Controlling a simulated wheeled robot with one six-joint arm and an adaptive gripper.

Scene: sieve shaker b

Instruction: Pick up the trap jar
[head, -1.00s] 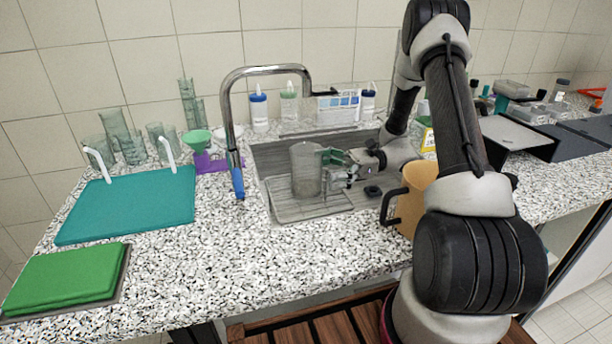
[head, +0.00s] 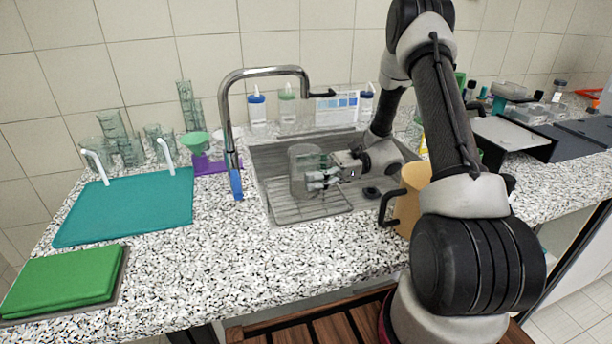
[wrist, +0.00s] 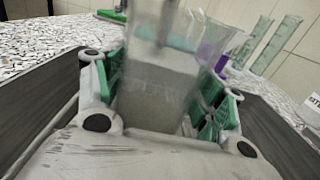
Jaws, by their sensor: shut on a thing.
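The trap jar, a clear greyish cylinder (head: 304,158), stands upright in the sink at the back edge of the wire rack. My gripper (head: 320,178) reaches it from the right and is shut on its side. In the wrist view the jar (wrist: 158,88) sits between the two green-padded fingers of my gripper (wrist: 160,105). The fingers partly hide the jar in the head view. I cannot tell whether its base touches the rack or the sink floor.
The steel sink (head: 270,158) and wire rack (head: 312,206) surround the jar. The tap (head: 232,130) rises on the left. A tan jug (head: 411,195) stands close on the right, beside my arm. Bottles (head: 287,105) line the back.

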